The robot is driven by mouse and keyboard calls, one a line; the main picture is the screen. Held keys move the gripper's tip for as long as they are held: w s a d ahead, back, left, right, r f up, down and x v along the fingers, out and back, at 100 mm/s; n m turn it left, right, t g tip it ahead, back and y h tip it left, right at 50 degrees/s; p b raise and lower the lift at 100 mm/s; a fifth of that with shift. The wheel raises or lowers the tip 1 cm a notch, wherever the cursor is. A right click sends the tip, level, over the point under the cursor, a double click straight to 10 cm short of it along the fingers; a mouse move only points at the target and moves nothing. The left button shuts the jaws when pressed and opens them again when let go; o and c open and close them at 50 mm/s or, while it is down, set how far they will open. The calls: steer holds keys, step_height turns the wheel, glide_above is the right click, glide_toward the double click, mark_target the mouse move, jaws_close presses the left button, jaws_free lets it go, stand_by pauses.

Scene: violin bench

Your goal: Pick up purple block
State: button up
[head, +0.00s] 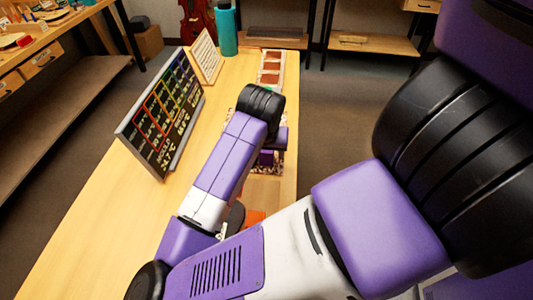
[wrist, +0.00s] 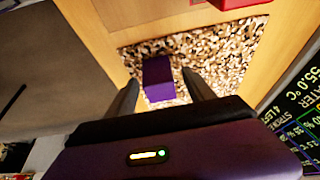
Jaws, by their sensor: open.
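The purple block (wrist: 157,75) sits on a speckled brown and white patch (wrist: 225,50) on the wooden bench in the wrist view. My gripper (wrist: 160,78) is open, with one dark finger on either side of the block's near part. A gap shows on the right between block and finger; the left finger looks very close, and I cannot tell whether it touches. In the head view my arm hides most of the gripper and the patch. A small purple shape shows below my wrist there, but I cannot tell whether it is the block.
A dark board with coloured frames and writing (head: 165,115) stands left of my arm on the bench (head: 90,235). A teal cylinder (head: 226,30) and a tray with brown compartments (head: 270,72) are at the far end. A red object (wrist: 238,3) lies beyond the patch.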

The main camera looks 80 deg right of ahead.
steer(key=shift+d+f, duration=0.2)
steer(key=shift+f, duration=0.3)
steer(key=c, duration=1.3)
jaws_close()
steer(key=shift+r, duration=0.15)
